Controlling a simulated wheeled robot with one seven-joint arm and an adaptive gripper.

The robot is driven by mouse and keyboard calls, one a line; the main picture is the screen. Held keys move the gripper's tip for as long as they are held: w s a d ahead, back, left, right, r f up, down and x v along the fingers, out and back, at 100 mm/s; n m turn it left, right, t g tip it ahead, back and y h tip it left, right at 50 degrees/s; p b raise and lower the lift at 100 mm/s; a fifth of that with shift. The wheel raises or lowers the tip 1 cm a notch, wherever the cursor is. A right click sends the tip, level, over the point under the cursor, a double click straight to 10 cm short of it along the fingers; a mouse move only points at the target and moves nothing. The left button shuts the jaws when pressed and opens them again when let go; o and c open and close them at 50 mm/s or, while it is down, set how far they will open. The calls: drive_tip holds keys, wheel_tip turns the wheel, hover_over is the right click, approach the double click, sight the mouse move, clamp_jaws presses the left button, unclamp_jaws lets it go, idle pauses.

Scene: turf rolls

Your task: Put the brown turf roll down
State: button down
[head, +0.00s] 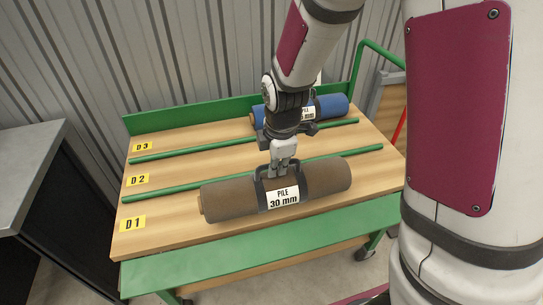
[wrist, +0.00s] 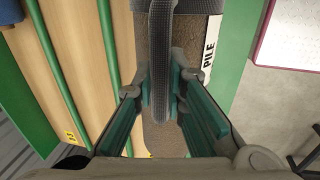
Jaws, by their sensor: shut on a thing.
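The brown turf roll (head: 235,197) lies lengthwise over the front lane marked D1 of the wooden cart top (head: 165,235). Its white label reads "PILE 30 mm" (head: 283,196). A dark grey strap handle (head: 262,187) goes around its middle. My gripper (head: 283,166) is above the roll's middle, shut on the strap handle. In the wrist view, the strap (wrist: 161,62) runs between the green-padded fingers (wrist: 160,92), with the brown roll (wrist: 186,50) below. I cannot tell whether the roll's underside touches the wood.
A blue turf roll (head: 333,106) lies in the back lane, partly behind my arm. Green rails (head: 160,194) separate lanes D1, D2 and D3; D2 (head: 215,162) looks clear. The cart has a green front edge (head: 260,247) and back board (head: 190,115). A grey-topped cabinet (head: 30,160) stands left.

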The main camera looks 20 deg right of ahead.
drive_tip(key=w+d+f, duration=0.1)
drive_tip(key=w+f, duration=0.3)
drive_tip(key=w, duration=0.1)
drive_tip(key=shift+w+b, duration=0.3)
drive_tip(key=shift+w, duration=0.1)
drive_tip(key=c, duration=2.1)
unclamp_jaws()
drive_tip(key=shift+f, duration=0.2)
drive_tip(key=o, duration=0.5)
drive_tip(key=shift+c, duration=0.2)
drive_tip(key=shift+r, duration=0.1)
wheel_tip(320, 180, up, 12)
drive_tip(key=s+p, duration=0.1)
drive_tip(key=s, duration=0.1)
drive_tip(key=shift+s, duration=0.25)
